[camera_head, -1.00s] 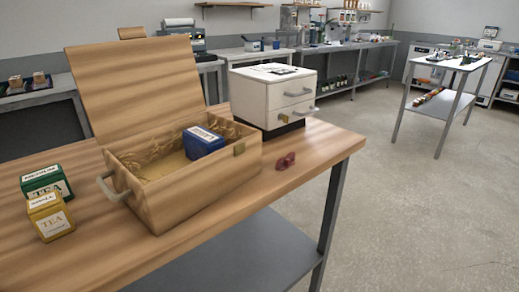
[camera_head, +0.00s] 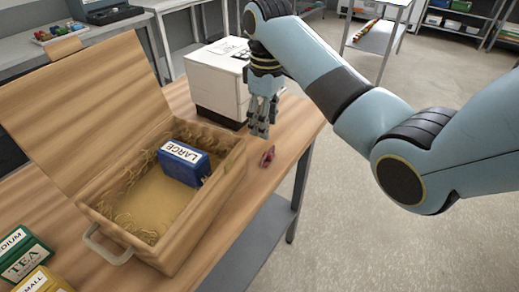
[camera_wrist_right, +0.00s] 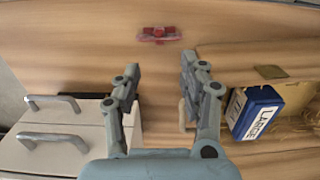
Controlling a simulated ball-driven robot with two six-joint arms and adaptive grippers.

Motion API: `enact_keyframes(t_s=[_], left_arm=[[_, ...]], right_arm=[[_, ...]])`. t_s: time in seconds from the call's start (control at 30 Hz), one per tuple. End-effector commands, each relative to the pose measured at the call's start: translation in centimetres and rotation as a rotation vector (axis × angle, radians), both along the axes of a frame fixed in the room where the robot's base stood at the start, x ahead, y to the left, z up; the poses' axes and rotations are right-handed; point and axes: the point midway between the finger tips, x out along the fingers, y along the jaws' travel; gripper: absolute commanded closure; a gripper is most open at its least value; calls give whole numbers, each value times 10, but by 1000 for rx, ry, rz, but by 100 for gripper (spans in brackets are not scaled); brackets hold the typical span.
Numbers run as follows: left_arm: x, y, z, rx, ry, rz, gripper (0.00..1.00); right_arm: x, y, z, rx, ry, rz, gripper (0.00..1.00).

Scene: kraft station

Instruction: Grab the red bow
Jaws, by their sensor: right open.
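The red bow (camera_head: 267,156) lies on the wooden table (camera_head: 226,228), right of the open wooden box, near the table's right edge. It also shows in the right wrist view (camera_wrist_right: 159,34), ahead of the fingertips and roughly centred between them. My right gripper (camera_head: 262,132) hangs just above the table, a little behind the bow and apart from it. In the right wrist view its two fingers (camera_wrist_right: 162,72) are spread with nothing between them. My left gripper is not in view.
The wooden box (camera_head: 192,228) stands open, holding a blue LARGE tea box (camera_head: 183,163). A white drawer unit (camera_head: 215,80) stands behind my right gripper. Green (camera_head: 20,254) and yellow (camera_head: 42,281) tea boxes are at lower left. Table surface around the bow is clear.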

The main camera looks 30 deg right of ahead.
Motion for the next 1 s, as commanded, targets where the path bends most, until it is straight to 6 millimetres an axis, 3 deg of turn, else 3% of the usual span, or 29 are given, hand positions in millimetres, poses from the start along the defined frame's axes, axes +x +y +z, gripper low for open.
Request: enact_keyframes(t_s=[0.1,0.3,0.6,0.9,1.0], left_arm=[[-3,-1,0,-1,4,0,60],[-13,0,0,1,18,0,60],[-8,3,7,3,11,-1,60],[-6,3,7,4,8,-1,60],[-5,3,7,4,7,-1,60]], right_arm=[[-1,0,-23,1,5,0,58],[-2,0,-41,-1,4,-1,58],[-4,-3,-84,0,4,-2,58],[-4,-4,-91,-1,2,-1,58],[-4,-4,-91,-1,2,-1,68]])
